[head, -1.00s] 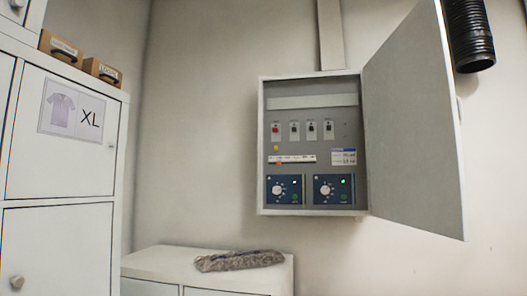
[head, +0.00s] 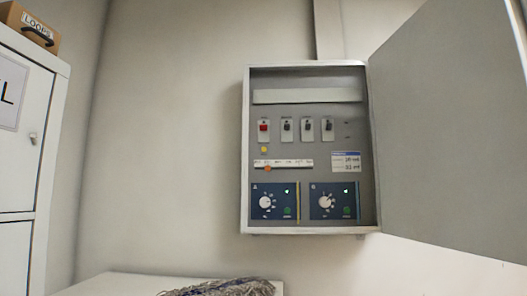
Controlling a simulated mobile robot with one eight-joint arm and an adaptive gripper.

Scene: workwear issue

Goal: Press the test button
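A grey wall-mounted control panel (head: 335,215) hangs in the middle of the head view, its door (head: 445,125) swung open to the right. Inside is a small round yellow button (head: 264,150) below a red switch (head: 264,127). Its label is too small to read, so I cannot tell whether it is the test button. Three dark switches (head: 307,130) stand to the right of the red one. Two blue modules with white dials, the left one (head: 275,201) and the right one (head: 334,201), sit at the bottom, each with a green light. My gripper is not in view.
A white locker (head: 25,150) stands at the left with a cardboard box (head: 28,27) on top. A low white cabinet (head: 115,287) with a grey bundle (head: 222,288) is below the panel. The open door takes up the right side.

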